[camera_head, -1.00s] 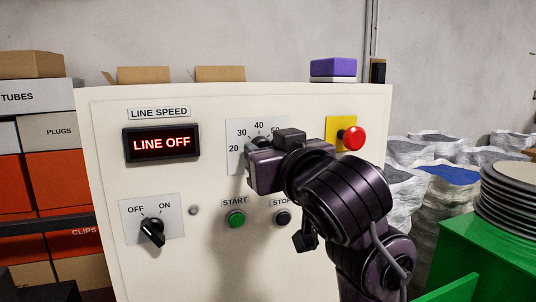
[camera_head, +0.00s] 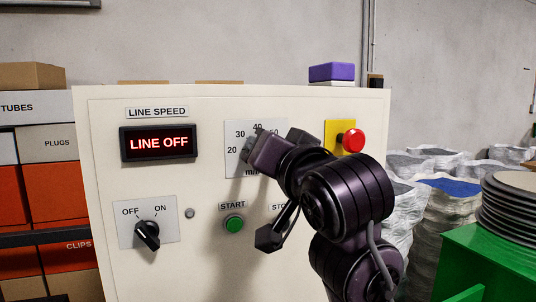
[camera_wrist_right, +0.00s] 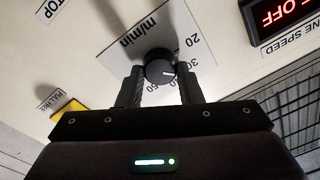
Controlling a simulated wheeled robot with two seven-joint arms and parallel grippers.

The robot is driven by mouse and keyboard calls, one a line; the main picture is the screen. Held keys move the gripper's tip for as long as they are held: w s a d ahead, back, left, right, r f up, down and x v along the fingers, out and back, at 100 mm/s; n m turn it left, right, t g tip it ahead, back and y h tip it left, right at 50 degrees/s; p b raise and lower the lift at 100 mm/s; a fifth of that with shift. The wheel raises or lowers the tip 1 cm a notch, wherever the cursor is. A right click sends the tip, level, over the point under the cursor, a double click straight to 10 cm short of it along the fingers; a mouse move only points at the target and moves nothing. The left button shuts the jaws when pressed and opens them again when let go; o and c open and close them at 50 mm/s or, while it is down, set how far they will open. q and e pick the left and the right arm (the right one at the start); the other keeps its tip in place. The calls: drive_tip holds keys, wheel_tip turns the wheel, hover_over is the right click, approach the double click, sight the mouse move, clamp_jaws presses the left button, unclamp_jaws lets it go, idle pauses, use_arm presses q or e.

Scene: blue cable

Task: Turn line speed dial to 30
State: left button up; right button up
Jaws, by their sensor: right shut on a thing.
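The line speed dial (camera_wrist_right: 160,67) is a round black knob with a white pointer line, on a white scale plate (camera_head: 236,147) marked from 20 upward. In the right wrist view the pointer faces right, roughly toward the 30. My right gripper (camera_wrist_right: 161,76) is shut on the dial, one finger on each side. In the head view my right gripper (camera_head: 258,150) covers the dial and part of the scale. The red display (camera_head: 158,143) reads LINE OFF. My left gripper is not in view.
The off/on switch (camera_head: 147,234) is at lower left of the panel, and the green start button (camera_head: 234,223) is below the dial. The stop button is hidden behind my arm. A red emergency button (camera_head: 351,140) on yellow is close to the right of my wrist.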

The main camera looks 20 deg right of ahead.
idle(0.4)
drive_tip(key=o, duration=1)
drive_tip(key=shift+w, duration=0.15)
drive_tip(key=shift+c, duration=0.2)
drive_tip(key=s+b, duration=0.2)
drive_tip(key=s, duration=0.6)
drive_tip(key=shift+d+f+b, duration=0.15)
drive_tip(key=shift+d+b, duration=0.05)
drive_tip(key=shift+b, duration=0.15)
